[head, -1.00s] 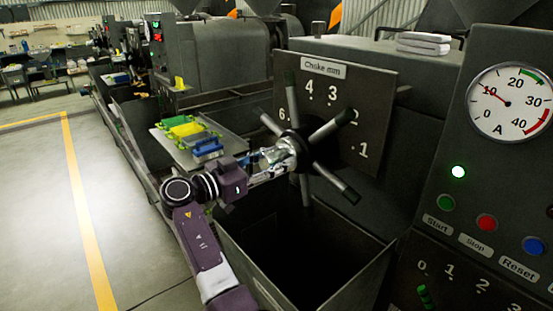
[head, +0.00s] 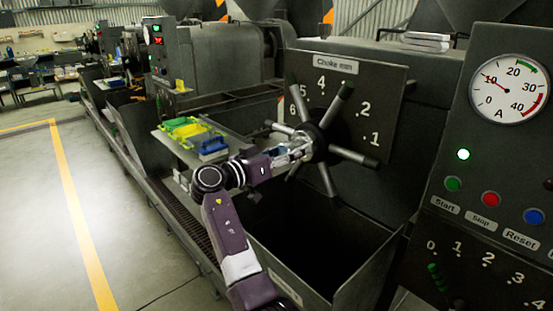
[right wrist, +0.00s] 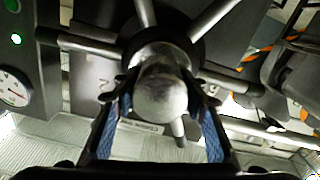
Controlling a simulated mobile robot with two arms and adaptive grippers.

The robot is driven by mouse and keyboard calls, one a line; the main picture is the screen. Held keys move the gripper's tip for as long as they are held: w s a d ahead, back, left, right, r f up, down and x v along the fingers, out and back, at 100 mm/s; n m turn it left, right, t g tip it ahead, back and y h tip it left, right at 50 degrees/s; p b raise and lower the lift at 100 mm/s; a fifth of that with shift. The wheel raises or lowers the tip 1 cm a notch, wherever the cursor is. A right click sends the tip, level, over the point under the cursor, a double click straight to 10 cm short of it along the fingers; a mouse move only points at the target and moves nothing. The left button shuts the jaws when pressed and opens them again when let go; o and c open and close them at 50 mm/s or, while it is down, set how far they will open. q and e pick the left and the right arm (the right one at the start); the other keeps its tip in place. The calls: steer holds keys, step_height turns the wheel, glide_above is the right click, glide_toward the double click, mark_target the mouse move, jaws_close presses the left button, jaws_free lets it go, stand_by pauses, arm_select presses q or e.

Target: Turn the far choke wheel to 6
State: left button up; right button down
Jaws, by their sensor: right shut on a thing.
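The far choke wheel (head: 317,140) is a spoked hub on a dark plate marked "Choke mm" with several numbers. Its upper-left spoke looks dark greenish and lies about between 6 and 5; another spoke covers the 3. My right gripper (head: 298,148) is shut on the front of the hub, coming from the left. In the right wrist view, its blue-padded fingers (right wrist: 163,100) stand either side of the round metal hub end (right wrist: 160,88), with spokes fanning out behind. My left gripper is not in view.
A dark open bin (head: 290,275) lies below the wheel. A panel with an ammeter (head: 509,87) and buttons stands at right, with a second numbered dial (head: 500,270) below. A tray (head: 178,150) with green, yellow and blue items is left of the wheel. Floor at left is clear.

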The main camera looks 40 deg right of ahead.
steer(key=shift+n, duration=0.6)
steer(key=shift+r+n+b, duration=0.1)
steer(key=shift+n+b, duration=0.3)
steer(key=shift+n, duration=0.3)
steer(key=c, duration=1.5)
jaws_free()
steer(key=shift+c, duration=0.2)
steer(key=o, duration=0.4)
steer(key=shift+d, duration=0.15)
steer(key=shift+c, duration=0.2)
steer(key=shift+a, duration=0.4)
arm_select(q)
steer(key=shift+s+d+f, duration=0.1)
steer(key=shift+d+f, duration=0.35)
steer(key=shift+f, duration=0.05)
arm_select(e)
steer(key=a, duration=1.1)
steer(key=shift+s, duration=0.45)
